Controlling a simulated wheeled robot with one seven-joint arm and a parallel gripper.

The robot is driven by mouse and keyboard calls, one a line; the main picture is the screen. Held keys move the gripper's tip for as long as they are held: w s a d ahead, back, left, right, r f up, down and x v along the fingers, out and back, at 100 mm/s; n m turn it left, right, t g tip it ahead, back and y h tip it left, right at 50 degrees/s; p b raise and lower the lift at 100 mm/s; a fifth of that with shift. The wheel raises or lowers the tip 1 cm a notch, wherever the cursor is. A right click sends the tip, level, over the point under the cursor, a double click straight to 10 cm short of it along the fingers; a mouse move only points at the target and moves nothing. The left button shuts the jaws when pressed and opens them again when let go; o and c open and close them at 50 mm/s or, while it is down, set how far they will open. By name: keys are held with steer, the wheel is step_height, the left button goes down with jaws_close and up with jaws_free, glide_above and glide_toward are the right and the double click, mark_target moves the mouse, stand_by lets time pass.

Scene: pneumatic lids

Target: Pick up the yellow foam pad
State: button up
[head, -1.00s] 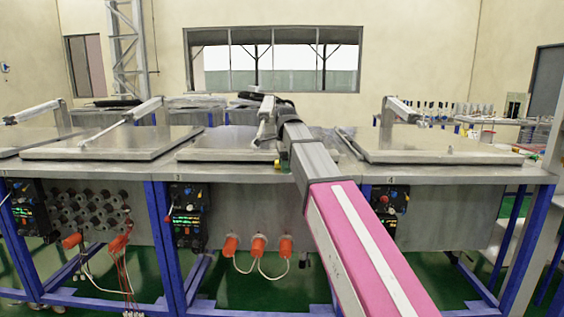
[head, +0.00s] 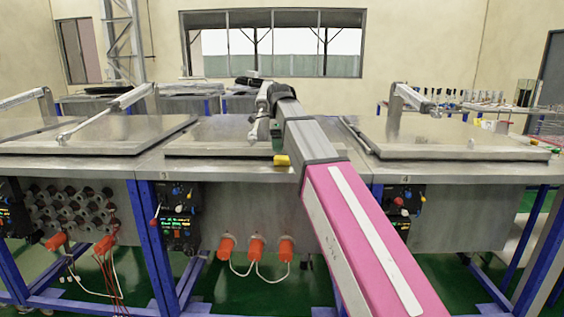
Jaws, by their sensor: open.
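The yellow foam pad (head: 281,160) is a small yellow block on the steel bench top, by the front edge of the middle lid. My pink and grey arm passes just to its right and hides part of the bench there. My gripper (head: 259,132) hangs from the far end of the arm, above the middle lid (head: 210,146) and beyond the pad. It is open, small in the picture, and apart from the pad. A dark green patch beside it is too small to make out.
Flat metal lids with raised struts lie left (head: 100,143) and right (head: 450,148) on the steel bench. Control boxes (head: 176,218) and orange plugs (head: 256,248) are on its front. Blue legs (head: 154,245) stand below. The bench's front strip is mostly clear.

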mark_target(279, 157)
steer(key=shift+f, duration=2.9)
steer(key=c, duration=1)
